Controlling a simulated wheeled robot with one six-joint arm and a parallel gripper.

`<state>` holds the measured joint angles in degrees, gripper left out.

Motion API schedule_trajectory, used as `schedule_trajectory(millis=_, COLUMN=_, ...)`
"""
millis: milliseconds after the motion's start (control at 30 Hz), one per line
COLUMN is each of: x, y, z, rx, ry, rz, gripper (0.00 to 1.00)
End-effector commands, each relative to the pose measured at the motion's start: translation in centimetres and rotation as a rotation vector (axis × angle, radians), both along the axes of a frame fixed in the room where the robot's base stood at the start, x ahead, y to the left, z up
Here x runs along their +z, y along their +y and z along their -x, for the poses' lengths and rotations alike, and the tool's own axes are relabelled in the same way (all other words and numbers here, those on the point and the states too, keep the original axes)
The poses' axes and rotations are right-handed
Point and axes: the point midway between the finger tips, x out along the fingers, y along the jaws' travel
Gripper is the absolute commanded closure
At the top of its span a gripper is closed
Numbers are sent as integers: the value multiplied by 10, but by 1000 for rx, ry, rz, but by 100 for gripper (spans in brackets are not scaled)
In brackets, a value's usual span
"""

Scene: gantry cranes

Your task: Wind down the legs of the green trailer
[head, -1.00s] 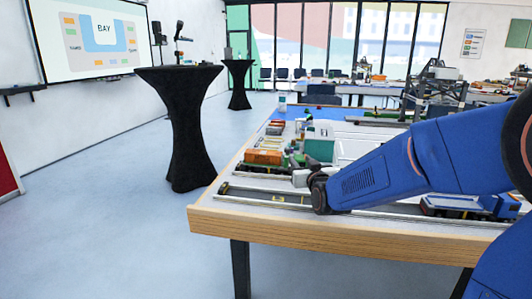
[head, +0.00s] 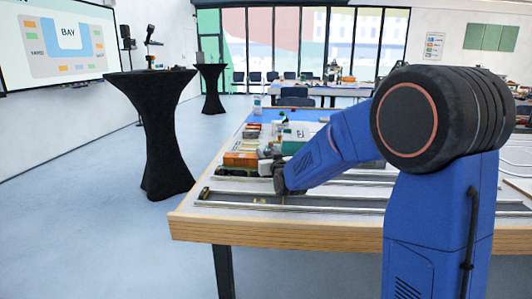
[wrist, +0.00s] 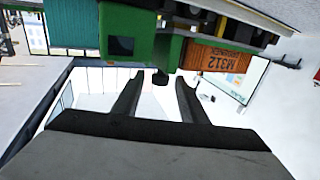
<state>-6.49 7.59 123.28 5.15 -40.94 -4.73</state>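In the wrist view, which is tilted with the table upside down, a green block with a dark window (wrist: 128,40) hangs at the top, with a teal container (wrist: 70,23) left of it and an orange container marked M312 (wrist: 235,58) right of it. I cannot tell which green part is the trailer, and its legs are not clear. My gripper (wrist: 160,77) is open; a small dark piece (wrist: 161,78) shows between its fingertips, and contact is unclear. In the head view my gripper (head: 265,166) is low beside the orange container (head: 240,159) and a teal-green container (head: 296,147).
The wood-edged table (head: 290,233) carries rails (head: 240,200) along its near side. Small coloured models stand behind the containers. A black-draped tall table (head: 158,140) stands to the left, with clear floor between. A whiteboard (head: 60,45) hangs on the left wall.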

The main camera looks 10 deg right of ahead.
Motion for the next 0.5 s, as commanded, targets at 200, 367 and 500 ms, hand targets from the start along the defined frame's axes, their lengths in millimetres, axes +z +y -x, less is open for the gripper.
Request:
schedule_trajectory(millis=200, x=0, y=1, z=-16, rx=0, ry=0, rz=0, gripper=61)
schedule_trajectory(millis=367, x=0, y=1, z=-17, rx=0, ry=-1, rz=0, gripper=61)
schedule_trajectory(millis=500, x=0, y=1, z=-17, rx=0, ry=-1, rz=0, gripper=61)
